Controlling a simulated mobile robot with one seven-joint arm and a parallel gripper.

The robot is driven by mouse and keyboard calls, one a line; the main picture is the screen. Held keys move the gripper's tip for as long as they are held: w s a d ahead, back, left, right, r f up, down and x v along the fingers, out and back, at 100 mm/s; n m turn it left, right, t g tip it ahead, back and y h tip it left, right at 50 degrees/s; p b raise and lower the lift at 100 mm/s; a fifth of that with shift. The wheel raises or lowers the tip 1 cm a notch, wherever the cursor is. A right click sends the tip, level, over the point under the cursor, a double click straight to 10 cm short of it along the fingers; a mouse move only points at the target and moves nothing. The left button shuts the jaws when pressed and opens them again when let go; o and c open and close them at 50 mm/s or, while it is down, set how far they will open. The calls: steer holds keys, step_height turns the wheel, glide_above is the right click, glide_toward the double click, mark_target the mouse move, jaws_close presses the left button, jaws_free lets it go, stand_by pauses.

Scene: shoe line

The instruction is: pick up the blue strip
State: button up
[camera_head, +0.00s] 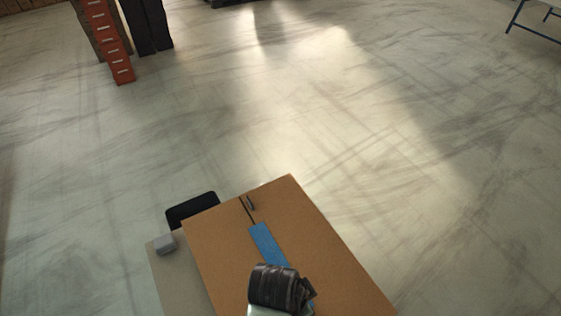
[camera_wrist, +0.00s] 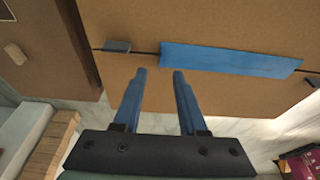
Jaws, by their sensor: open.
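The blue strip (camera_head: 268,244) lies flat on a brown board-like surface (camera_head: 330,245) in the head view, just beyond the dark end of my arm, which may cover its near end. In the wrist view the blue strip (camera_wrist: 230,60) runs across the upper right, along a dark slit in the brown surface. My gripper (camera_wrist: 159,73) has two blue fingers, apart and with nothing between them. The fingertips appear just below and left of the strip's left end in the picture. I cannot tell the height gap.
A small grey clip-like piece (camera_wrist: 117,46) sits on the slit left of the strip. In the head view, a grey block (camera_head: 165,244) and a black item (camera_head: 192,209) are left of the brown surface. An orange drawer stack (camera_head: 118,55) stands far off. The floor between is open.

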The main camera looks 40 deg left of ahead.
steer(key=p+x, duration=0.1)
steer(key=x, duration=0.3)
steer(key=shift+f, duration=0.45)
jaws_close()
